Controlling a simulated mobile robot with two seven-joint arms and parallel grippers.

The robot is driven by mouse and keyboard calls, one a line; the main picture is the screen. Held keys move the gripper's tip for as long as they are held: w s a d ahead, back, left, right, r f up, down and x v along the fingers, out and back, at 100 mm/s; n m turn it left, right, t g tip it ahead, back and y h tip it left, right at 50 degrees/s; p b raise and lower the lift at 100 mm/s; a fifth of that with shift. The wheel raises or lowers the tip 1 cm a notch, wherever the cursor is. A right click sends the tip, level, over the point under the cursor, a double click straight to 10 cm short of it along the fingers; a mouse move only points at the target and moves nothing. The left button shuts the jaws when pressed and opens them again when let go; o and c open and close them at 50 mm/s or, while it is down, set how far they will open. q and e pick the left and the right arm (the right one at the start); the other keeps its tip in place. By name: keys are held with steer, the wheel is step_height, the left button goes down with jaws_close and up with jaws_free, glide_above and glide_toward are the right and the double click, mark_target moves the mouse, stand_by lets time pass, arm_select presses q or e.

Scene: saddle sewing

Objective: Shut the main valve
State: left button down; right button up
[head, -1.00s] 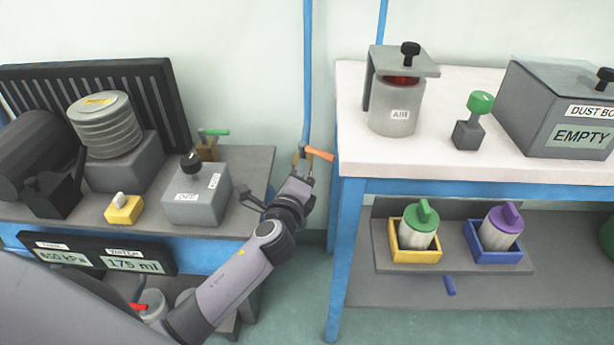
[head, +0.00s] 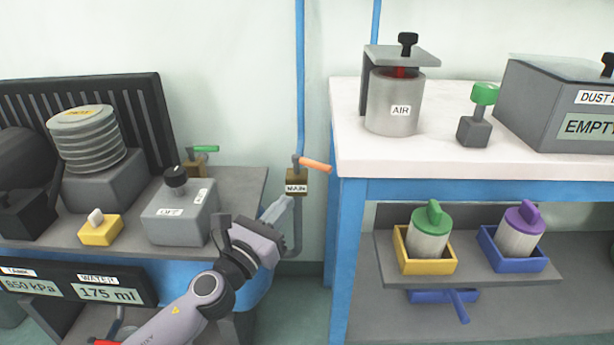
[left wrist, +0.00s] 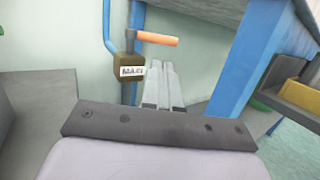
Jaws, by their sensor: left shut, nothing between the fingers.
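The main valve is a brass-brown block labelled MAIN (head: 296,188) on a blue vertical pipe. Its orange lever (head: 315,164) points right, across the pipe, tilted slightly down in the head view. In the left wrist view the valve block (left wrist: 131,70) and its lever (left wrist: 158,38) show just beyond the fingers. My left gripper (head: 280,207) is shut and empty, just below and left of the valve block. Its fingers also show in the left wrist view (left wrist: 162,70), below the lever with a visible gap to it. My right gripper is not in view.
The white-topped bench (head: 455,155) with its blue leg stands close to the right of the valve. A grey bench (head: 245,185) with a grey switch box (head: 180,218) and a green-levered valve (head: 204,150) is at left. Open wall lies above the valve.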

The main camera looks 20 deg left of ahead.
mark_target(315, 168)
arm_select(q)
steer(key=x, duration=0.7)
steer(key=shift+w+r, duration=0.1)
steer(key=shift+w, duration=0.25)
steer(key=shift+b+x, duration=0.3)
steer(key=shift+x, duration=0.65)
